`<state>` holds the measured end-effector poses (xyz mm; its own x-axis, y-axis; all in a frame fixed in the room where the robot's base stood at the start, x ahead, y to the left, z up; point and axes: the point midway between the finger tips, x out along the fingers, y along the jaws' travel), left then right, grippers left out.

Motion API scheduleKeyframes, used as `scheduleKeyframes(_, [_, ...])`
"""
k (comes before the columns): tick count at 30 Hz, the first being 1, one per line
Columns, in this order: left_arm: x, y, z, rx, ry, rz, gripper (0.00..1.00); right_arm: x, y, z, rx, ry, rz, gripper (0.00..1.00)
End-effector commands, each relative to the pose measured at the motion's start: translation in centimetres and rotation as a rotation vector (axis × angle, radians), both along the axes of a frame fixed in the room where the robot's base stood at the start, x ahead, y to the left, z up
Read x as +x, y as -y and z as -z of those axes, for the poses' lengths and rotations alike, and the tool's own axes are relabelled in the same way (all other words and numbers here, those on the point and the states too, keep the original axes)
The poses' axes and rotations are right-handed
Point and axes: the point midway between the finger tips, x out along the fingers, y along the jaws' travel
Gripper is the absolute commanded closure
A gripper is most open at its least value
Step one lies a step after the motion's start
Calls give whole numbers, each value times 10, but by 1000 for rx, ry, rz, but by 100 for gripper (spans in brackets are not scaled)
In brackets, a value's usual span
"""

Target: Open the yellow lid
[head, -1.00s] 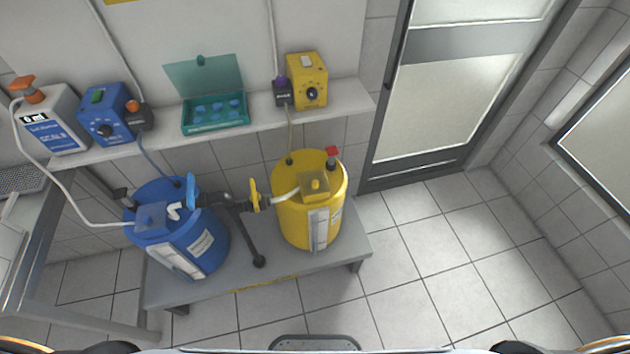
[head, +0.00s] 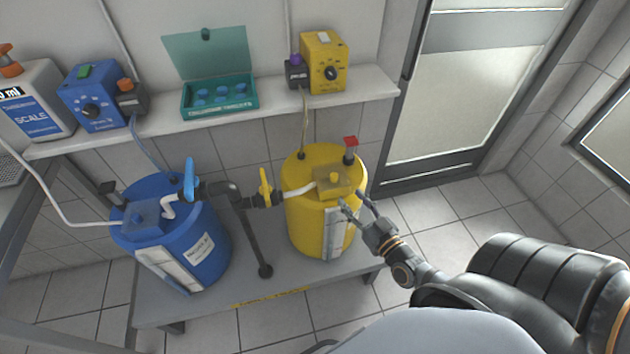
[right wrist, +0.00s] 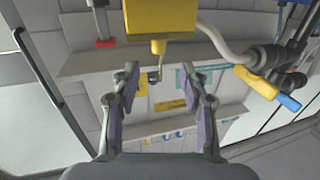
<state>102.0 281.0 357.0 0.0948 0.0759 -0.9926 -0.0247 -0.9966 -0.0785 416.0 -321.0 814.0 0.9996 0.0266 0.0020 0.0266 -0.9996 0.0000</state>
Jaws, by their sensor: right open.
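The yellow lid (head: 333,183) is a boxy cover with a small knob, down on top of the yellow drum (head: 308,215). In the right wrist view the lid (right wrist: 160,18) shows at the top edge, with its knob pointing down in the picture. My right gripper (head: 354,203) is open and empty, at the front right of the lid near the drum's upper side. In the right wrist view its spread fingers (right wrist: 165,82) are below the lid's knob, with nothing between them. My left gripper is not in view.
A red-capped fitting (head: 350,148) stands on the drum behind the lid. A pale hose joins the lid to a dark pipe with a yellow valve handle (head: 265,186) and a blue handle (head: 190,178). A blue drum (head: 205,250) stands left. The shelf (head: 275,108) is behind.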

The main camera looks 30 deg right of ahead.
Motion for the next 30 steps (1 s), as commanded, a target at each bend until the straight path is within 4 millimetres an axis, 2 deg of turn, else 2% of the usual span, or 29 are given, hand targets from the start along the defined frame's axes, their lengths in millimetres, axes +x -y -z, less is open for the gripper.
scheduleKeyframes(5, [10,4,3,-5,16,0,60,22,0,0,1,5,2,56])
scheduleKeyframes(12, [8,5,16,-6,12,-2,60,73,-1,1,1,3,2,56])
scheduleKeyframes(16, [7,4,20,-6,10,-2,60,93,-2,2,0,1,2,56])
scheduleKeyframes(21, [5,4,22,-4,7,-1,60,104,-3,0,0,0,0,56])
scheduleKeyframes(28, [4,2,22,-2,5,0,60,105,-3,0,0,-2,0,56])
scheduleKeyframes(30, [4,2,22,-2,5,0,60,105,-3,0,0,-2,0,64])
